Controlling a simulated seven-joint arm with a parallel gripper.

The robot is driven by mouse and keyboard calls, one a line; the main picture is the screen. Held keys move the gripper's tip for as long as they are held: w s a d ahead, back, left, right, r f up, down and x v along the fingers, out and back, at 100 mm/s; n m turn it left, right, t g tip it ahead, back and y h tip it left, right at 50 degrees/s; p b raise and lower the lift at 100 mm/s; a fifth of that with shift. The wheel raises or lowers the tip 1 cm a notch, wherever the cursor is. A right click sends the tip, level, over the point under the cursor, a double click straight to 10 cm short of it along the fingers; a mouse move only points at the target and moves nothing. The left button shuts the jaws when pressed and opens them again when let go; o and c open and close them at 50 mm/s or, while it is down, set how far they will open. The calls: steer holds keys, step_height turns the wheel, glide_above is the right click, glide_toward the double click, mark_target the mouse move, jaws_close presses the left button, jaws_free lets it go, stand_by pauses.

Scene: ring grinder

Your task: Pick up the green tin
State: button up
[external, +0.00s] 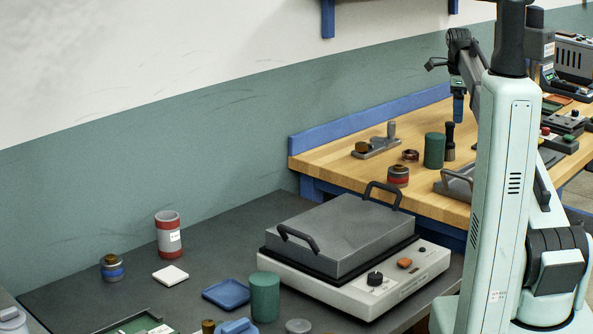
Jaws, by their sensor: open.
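Two plain green cylinders could be the green tin. One green tin (434,150) stands upright on the wooden bench, beside a dark brush-like item. Another green cylinder (265,297) stands upright on the dark table, in front of the grey lidded machine. My gripper (458,108) is small in the external view, hanging downward over the wooden bench. It is above and a little right of the bench cylinder, apart from it. It is open, and I see nothing held in it. My upright arm hides part of the bench on the right.
The dark-handled item (449,142) stands close right of the bench cylinder. A red-banded jar (397,176) and a metal clamp (376,147) are nearby. The lidded machine (345,236) fills the dark table's right side. A blue tray (226,294) lies beside the nearer cylinder.

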steer(key=n, duration=0.1)
glide_toward(435, 152)
steer(key=shift+g, duration=0.3)
steer(key=w+r, duration=0.1)
steer(key=w+d+r, duration=0.1)
steer(key=w, duration=0.1)
steer(key=shift+w+r, duration=0.15)
steer(key=shift+r, duration=0.15)
steer(key=shift+a+f, duration=0.2)
steer(key=f, duration=1.3)
steer(key=shift+d+f, duration=0.2)
steer(key=c, duration=1.2)
